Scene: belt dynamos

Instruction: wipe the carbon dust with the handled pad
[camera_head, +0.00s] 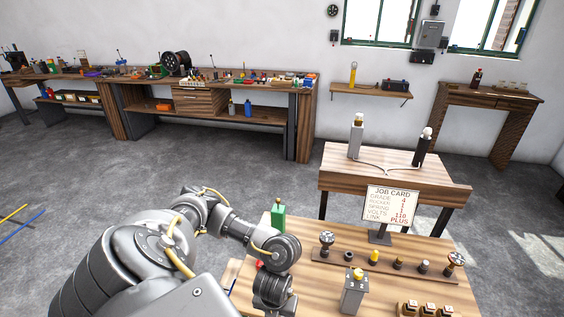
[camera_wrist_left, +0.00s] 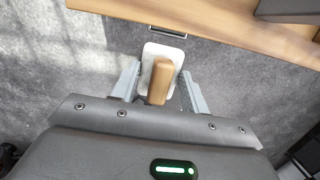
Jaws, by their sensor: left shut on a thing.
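The handled pad (camera_wrist_left: 149,56) shows in the left wrist view as a white rounded block with a tan wooden handle (camera_wrist_left: 158,88). My left gripper (camera_wrist_left: 162,72) has a finger on each side of the handle and is shut on it. The pad appears over grey floor, with a wooden edge (camera_wrist_left: 220,22) beyond it. In the head view my left arm reaches over the near left side of the wooden bench; the pad and fingertips are hidden or out of frame there. I cannot make out any carbon dust. My right gripper is in neither view.
A second table (camera_head: 345,168) with two upright posts stands behind. Floor on the left is mostly clear.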

